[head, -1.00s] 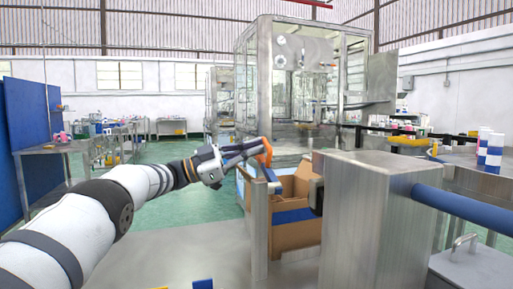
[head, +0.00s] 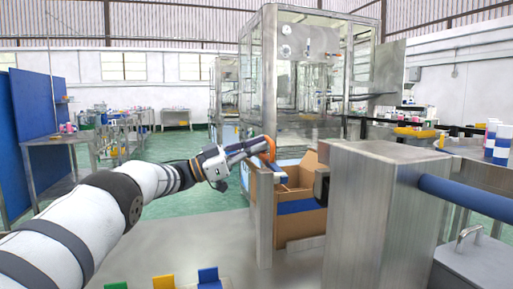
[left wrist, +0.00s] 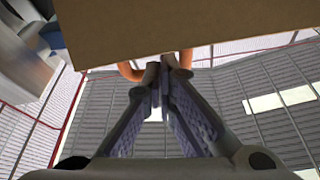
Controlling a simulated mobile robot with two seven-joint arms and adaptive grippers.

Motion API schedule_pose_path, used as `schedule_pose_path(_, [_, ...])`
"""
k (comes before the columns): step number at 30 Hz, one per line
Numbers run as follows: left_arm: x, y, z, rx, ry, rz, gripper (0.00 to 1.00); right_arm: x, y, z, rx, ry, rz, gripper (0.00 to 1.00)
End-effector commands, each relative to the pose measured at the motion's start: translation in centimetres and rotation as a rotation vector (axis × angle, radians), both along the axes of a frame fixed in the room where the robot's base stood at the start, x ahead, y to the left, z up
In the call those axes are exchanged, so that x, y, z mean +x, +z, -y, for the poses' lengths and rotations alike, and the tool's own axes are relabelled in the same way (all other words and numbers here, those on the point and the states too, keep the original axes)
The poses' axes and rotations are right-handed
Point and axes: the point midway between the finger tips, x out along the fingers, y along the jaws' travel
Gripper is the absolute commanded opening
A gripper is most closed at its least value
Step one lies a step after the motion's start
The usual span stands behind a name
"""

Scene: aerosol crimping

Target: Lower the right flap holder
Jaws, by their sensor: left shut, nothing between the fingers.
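An orange curved flap holder (head: 269,148) stands at the left side of the open cardboard box (head: 301,236), near the top of a metal post. My left gripper (head: 264,144) is shut and empty, its fingertips at this holder; whether they touch it I cannot tell. In the left wrist view the shut fingers (left wrist: 164,72) point at the underside of a cardboard surface (left wrist: 190,30). An orange hook shows on each side of them, left (left wrist: 130,72) and right (left wrist: 186,60). No holder shows clearly at the box's right side in the head view. My right gripper is out of view.
A large metal column (head: 378,225) with a blue bar (head: 470,198) stands right of the box and hides part of it. A glass-walled machine (head: 305,85) stands behind. Green, yellow and blue pieces (head: 208,279) sit on the metal table in front (head: 185,245).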

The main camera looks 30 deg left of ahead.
Motion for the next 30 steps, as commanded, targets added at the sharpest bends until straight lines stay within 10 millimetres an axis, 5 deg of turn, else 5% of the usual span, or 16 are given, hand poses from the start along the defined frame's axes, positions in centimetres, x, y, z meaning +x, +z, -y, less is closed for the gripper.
schedule_pose_path(5, [-0.3, -0.1, -0.3, 0.001, 0.0, -0.001, 0.0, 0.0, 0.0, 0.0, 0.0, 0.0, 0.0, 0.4])
schedule_pose_path(18, [-6.9, -3.4, -7.4, -0.001, 0.002, 0.0, 0.0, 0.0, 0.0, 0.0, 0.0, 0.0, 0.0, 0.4])
schedule_pose_path(30, [-7.9, -3.9, -8.3, 0.0, 0.0, 0.0, 0.0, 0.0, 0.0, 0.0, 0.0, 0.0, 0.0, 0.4])
